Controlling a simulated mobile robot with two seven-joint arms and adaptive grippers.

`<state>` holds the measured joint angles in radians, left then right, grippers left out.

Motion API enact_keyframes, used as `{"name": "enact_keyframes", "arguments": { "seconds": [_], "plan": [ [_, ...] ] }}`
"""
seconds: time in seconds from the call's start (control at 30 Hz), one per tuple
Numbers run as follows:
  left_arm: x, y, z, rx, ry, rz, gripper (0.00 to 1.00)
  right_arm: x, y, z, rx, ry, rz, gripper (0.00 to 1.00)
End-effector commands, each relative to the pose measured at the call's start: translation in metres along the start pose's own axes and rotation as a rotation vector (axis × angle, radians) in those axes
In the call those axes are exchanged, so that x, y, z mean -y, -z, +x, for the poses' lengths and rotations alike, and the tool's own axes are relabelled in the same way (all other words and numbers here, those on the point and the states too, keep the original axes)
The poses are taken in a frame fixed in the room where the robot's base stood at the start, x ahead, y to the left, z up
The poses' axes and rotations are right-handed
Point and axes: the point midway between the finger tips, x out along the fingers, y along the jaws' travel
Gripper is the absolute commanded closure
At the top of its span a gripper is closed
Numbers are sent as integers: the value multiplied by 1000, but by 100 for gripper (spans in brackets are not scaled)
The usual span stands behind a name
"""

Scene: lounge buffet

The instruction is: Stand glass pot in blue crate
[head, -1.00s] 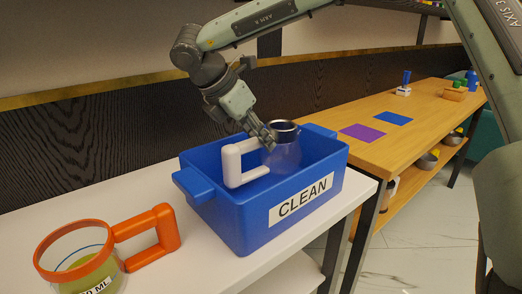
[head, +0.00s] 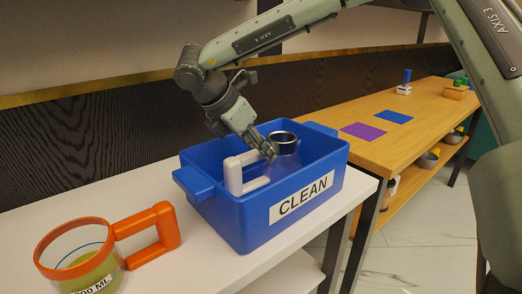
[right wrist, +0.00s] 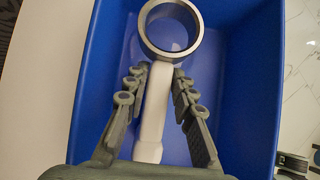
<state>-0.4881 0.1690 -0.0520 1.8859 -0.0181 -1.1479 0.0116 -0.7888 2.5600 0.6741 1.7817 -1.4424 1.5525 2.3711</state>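The glass pot (head: 283,144) has a dark metallic rim and a white handle. It is upright inside the blue crate (head: 222,213), which is labelled CLEAN. In the right wrist view the pot's ring-shaped rim (right wrist: 147,29) is at the top, with the handle running down from it. The crate walls hide the pot's lower part, so contact with the crate floor cannot be told. My left gripper is not in view.
A jug with an orange handle (head: 155,231) and yellow-green contents stands on the white table (head: 150,197), left of the crate. A wooden table (head: 430,115) behind on the right holds a purple mat (head: 364,132), a blue mat (head: 393,117) and small items.

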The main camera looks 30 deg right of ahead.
Motion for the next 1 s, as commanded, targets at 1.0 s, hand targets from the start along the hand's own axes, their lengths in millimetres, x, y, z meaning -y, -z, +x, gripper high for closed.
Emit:
{"name": "enact_keyframes", "arguments": {
  "seconds": [1.0],
  "plan": [
    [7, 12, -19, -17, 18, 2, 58, -1, 0, -88, -3, -1, -1, 58]
  ]
}}
